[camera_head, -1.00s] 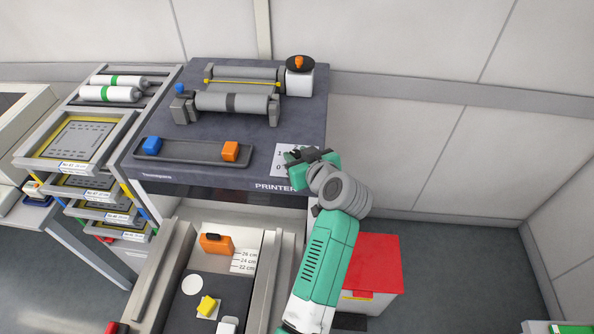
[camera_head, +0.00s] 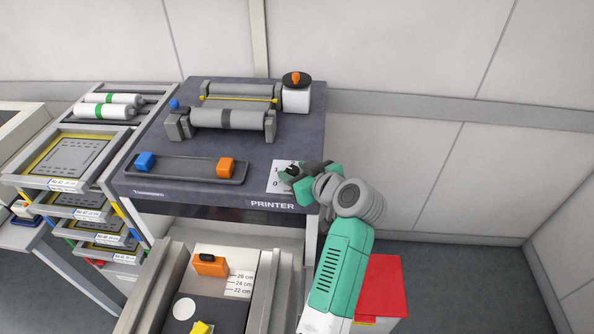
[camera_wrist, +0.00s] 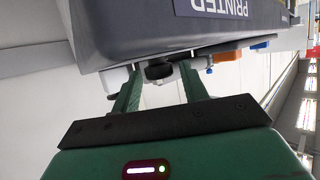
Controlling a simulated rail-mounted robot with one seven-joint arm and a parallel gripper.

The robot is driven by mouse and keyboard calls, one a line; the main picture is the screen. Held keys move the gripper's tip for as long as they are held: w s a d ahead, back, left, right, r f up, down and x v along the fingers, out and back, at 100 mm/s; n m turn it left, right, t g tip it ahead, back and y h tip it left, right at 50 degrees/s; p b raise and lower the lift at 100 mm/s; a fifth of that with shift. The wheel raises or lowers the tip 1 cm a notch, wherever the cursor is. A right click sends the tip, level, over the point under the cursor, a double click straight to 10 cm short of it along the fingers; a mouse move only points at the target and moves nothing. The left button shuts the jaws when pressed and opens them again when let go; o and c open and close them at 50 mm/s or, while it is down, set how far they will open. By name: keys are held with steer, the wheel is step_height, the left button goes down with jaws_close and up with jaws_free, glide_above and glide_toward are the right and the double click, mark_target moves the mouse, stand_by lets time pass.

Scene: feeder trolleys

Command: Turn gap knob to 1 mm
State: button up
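A white card (camera_head: 276,181) with printed figures, 1 and 0 among them, lies at the front right corner of the grey printer top (camera_head: 190,190). My gripper (camera_head: 287,174) is over the card and hides part of it. A small dark shape there, perhaps the gap knob, is mostly hidden. In the wrist view, a dark round knob (camera_wrist: 158,71) shows between the tips of my open green fingers (camera_wrist: 160,68), with space on both sides. Its pointer and setting cannot be read.
A tray (camera_head: 185,172) holds blue and orange blocks. A red-topped box (camera_head: 384,288) stands below my arm. A rack of framed panels (camera_head: 65,160) is at the left.

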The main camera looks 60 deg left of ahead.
steer(key=shift+o, duration=0.4)
steer(key=shift+r, duration=0.1)
steer(key=shift+d+r, duration=0.1)
steer(key=shift+d, duration=0.05)
steer(key=v, duration=0.7)
steer(key=shift+d+p, duration=0.2)
steer(key=shift+p, duration=0.25)
